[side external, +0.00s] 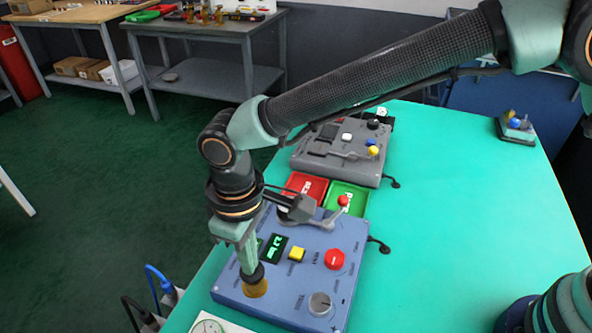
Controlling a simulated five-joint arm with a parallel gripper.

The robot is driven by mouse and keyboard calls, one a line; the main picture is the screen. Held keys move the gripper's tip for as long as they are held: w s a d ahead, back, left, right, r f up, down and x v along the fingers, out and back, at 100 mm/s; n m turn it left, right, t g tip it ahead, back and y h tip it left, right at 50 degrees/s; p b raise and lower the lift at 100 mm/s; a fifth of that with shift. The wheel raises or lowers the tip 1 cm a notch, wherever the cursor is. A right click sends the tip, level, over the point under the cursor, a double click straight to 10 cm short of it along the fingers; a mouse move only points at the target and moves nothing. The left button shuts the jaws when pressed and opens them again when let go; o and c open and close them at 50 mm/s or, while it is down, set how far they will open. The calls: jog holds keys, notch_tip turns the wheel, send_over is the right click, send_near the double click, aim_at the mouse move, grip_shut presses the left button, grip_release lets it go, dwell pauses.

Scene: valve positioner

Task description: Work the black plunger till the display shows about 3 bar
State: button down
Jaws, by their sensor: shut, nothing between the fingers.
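The black plunger (256,273) stands on a brass-coloured round base (257,289) at the near left of the blue-grey control box (343,268). My gripper (249,261) points down with its fingers shut and empty. Its tips are at the top of the plunger and hide part of it; I cannot tell whether they press on it. The small black display (273,248) shows green digits, turned and too small to read surely.
Red (306,186) and green (348,196) trays and a grey box (340,155) stand behind. The green tabletop at right is mostly clear.

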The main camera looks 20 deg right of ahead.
jog(key=shift+f, duration=0.25)
dwell(0.3)
jog(key=shift+r, duration=1.6)
notch_tip(320, 180, up, 5)
dwell(0.4)
